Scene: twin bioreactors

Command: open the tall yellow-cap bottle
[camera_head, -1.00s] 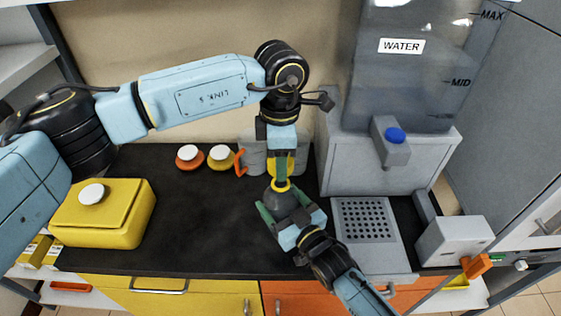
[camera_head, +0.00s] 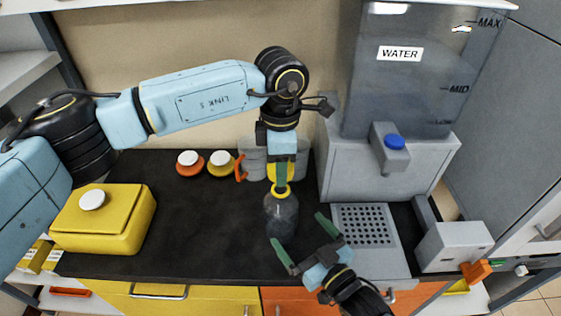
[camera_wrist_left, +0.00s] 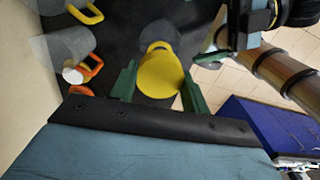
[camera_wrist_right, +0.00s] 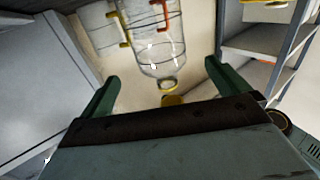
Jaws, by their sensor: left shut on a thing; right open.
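The tall clear bottle (camera_head: 281,222) stands upright on the black counter, its yellow neck ring (camera_head: 281,191) on top. My left gripper (camera_head: 281,183) points down above it, shut on the yellow cap (camera_wrist_left: 160,75). The cap appears lifted off, as the right wrist view shows the bottle's open neck (camera_wrist_right: 167,86) apart from it. In the head view a finger partly hides the cap. My right gripper (camera_head: 300,232) is open and empty, to the right and front of the bottle, apart from it.
Grey jugs (camera_head: 254,160) with coloured handles stand behind the bottle. Orange (camera_head: 189,170) and yellow (camera_head: 221,170) white-topped containers are left of them. A yellow box (camera_head: 105,225) sits at left. The water dispenser (camera_head: 365,170) and its grate (camera_head: 365,225) are at right. The counter left of the bottle is clear.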

